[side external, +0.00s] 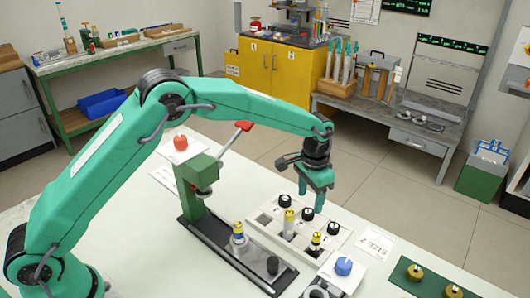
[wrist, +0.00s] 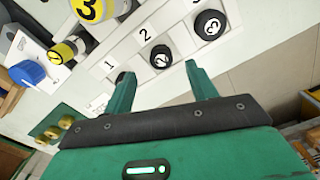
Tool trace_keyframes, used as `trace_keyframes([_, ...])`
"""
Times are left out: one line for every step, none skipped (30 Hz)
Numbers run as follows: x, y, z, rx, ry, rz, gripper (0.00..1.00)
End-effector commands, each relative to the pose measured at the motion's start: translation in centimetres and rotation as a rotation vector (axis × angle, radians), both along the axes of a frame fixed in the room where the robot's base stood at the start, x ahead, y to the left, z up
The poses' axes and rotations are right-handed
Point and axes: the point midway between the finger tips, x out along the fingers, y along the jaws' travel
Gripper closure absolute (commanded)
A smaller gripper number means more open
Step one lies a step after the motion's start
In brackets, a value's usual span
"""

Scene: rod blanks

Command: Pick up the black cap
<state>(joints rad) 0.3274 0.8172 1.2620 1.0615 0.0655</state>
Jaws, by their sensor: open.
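Three black caps stand in a row at the back of a white numbered tray (side external: 262,232). In the side view they are the left cap (side external: 285,200), the middle cap (side external: 307,214) and the right cap (side external: 333,228). My gripper (side external: 312,201) is open and empty, pointing down above this row. In the wrist view, one cap marked 2 (wrist: 161,57) shows between the fingertips of my gripper (wrist: 159,72). A cap marked 3 (wrist: 209,25) is up and to the right. Another dark cap (wrist: 121,77) is mostly hidden by the left finger.
Yellow-banded rods (side external: 289,222) and (side external: 316,240) stand in the tray's front row. A green press (side external: 200,185) with a red-handled lever and a rod (side external: 238,232) are to the left. A blue knob (side external: 343,266) and a green board (side external: 420,278) with brass knobs lie front right.

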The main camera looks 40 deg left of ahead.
Motion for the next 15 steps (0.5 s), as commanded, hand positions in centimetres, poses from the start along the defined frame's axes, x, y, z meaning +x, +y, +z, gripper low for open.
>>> trace_keyframes([0.0,0.1,-0.5,0.001,0.003,0.0,0.43])
trace_keyframes([-0.1,0.1,-0.8,0.001,0.003,0.0,0.43])
trace_keyframes([-0.1,0.2,-1.2,0.002,0.004,0.0,0.43])
trace_keyframes([-0.1,0.2,-1.6,0.001,0.003,0.0,0.43])
trace_keyframes([-0.1,0.2,-2.0,0.002,0.004,0.0,0.43])
trace_keyframes([-0.1,0.3,-2.5,0.002,0.005,0.0,0.43])
trace_keyframes([-0.1,0.3,-2.8,0.002,0.005,0.0,0.43])
trace_keyframes([-0.1,0.2,-3.2,0.002,0.004,0.0,0.43])
trace_keyframes([0.0,0.2,-3.5,0.001,0.003,0.0,0.43])
trace_keyframes([-0.1,0.2,-3.8,0.001,0.003,0.0,0.43])
trace_keyframes([-0.1,0.2,-4.1,0.001,0.003,0.0,0.43])
trace_keyframes([-0.1,0.2,-4.3,0.001,0.003,0.0,0.43])
trace_keyframes([0.0,0.2,-4.5,0.001,0.002,0.0,0.43])
trace_keyframes([0.0,0.2,-4.6,0.0,0.001,0.0,0.43])
trace_keyframes([0.0,0.2,-4.7,0.0,0.001,0.0,0.43])
